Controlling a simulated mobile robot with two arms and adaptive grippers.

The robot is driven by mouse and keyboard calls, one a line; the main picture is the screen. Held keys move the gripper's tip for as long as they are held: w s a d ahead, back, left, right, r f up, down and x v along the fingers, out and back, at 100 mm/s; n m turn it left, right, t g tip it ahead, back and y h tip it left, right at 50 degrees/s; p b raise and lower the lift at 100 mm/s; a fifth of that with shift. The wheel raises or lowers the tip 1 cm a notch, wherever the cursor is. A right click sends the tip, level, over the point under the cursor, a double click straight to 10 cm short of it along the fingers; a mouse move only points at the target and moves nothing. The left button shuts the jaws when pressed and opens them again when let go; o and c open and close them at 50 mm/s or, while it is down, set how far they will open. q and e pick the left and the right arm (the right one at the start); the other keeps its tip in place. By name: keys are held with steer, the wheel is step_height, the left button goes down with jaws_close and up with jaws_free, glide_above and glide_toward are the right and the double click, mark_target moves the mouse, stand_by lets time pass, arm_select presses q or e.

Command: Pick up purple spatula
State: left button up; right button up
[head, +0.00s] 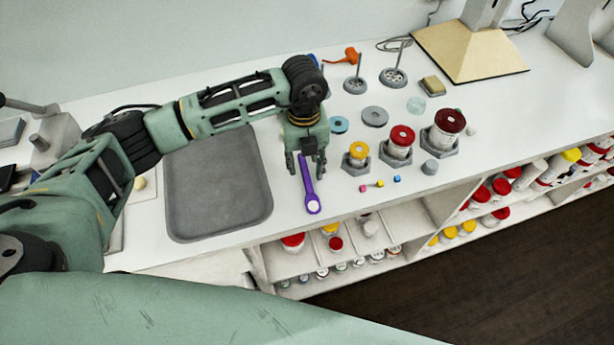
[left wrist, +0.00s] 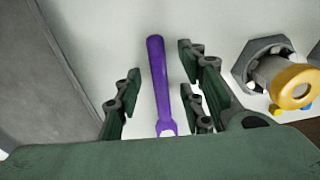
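The purple spatula (head: 309,190) lies on the white counter to the right of the grey tray, its pale scoop end towards the counter's front edge. My left gripper (head: 306,172) is over its handle end, pointing down with the fingers apart. In the left wrist view the spatula (left wrist: 160,85) runs between the spread fingers of the left gripper (left wrist: 158,95), with gaps on both sides. Its lower end is partly hidden by the gripper body. How high the fingers are above the counter is hard to tell. My right gripper is not in view.
The grey tray (head: 217,185) is just left of the spatula. To the right stand a yellow-capped jar (head: 357,153) in a hex holder, red-capped jars (head: 401,137) and small coloured cubes (head: 379,184). Shelves of jars (head: 490,195) sit below the counter's front edge.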

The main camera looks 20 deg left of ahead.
arm_select(q)
steer(key=c, duration=0.6)
jaws_close()
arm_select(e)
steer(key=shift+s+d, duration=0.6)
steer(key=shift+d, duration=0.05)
arm_select(q)
steer(key=shift+r, duration=0.15)
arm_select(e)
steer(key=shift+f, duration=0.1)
